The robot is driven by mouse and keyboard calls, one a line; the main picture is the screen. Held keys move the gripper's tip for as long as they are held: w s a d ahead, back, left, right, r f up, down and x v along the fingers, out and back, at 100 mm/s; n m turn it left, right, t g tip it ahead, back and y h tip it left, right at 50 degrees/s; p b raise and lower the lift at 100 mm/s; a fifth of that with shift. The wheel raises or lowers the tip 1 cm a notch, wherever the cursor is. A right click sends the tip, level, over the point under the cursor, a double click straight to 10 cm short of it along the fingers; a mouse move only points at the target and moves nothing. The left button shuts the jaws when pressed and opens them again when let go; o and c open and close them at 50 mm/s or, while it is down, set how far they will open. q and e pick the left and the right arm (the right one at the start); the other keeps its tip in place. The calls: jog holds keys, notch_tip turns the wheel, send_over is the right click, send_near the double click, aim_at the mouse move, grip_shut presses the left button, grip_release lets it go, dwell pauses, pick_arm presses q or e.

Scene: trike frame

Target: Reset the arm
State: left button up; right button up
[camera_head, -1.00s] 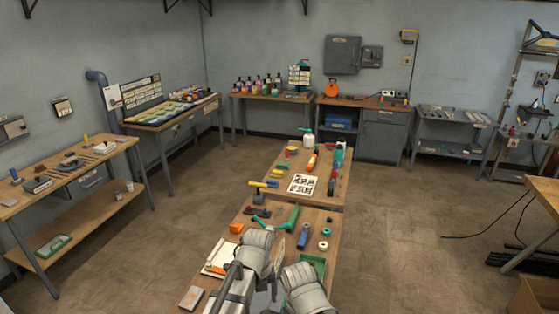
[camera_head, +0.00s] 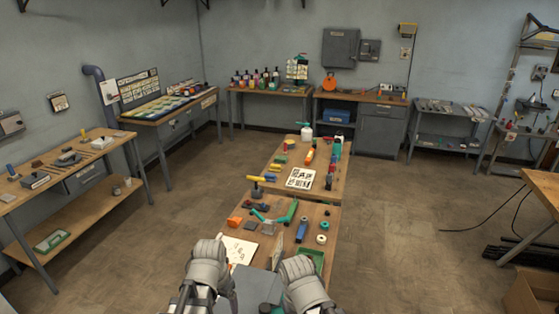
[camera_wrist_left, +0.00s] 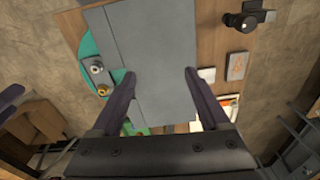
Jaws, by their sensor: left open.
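My left arm (camera_head: 208,270) and my right arm (camera_head: 302,281) show at the bottom of the head view, folded close to me over the near end of the wooden table (camera_head: 271,240). In the left wrist view my left gripper (camera_wrist_left: 158,80) is open, its two dark fingers apart. A flat grey surface lies behind and between the fingers; I cannot tell whether they touch it. My right gripper is out of sight in both views.
Near the arms lie a white sheet (camera_head: 240,250), a green tray (camera_head: 313,259), a blue tool (camera_head: 302,230) and an orange block (camera_head: 235,221). A printed card (camera_head: 300,179) lies farther back. Benches line the walls. The floor (camera_head: 400,240) right of the table is clear.

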pick_arm(q)
jog(key=shift+n+g+y, duration=0.3)
jog(key=shift+g+y, duration=0.2)
jog(key=shift+y, duration=0.1)
jog(key=s+d+f+b, duration=0.2)
jog(key=d, duration=0.1)
jog(key=s+d+f+b, duration=0.1)
jog(key=s+d+b, duration=0.1)
jog(key=d, duration=0.1)
jog(key=s+d+f+b, duration=0.1)
jog(key=s+d+f, duration=0.1)
jog(key=d, duration=0.1)
jog(key=shift+s+d+f+b, duration=0.1)
jog(key=shift+s+f+b, duration=0.05)
jog(key=shift+f+b, duration=0.25)
jog(key=shift+s+d, duration=0.2)
jog(key=shift+d, duration=0.1)
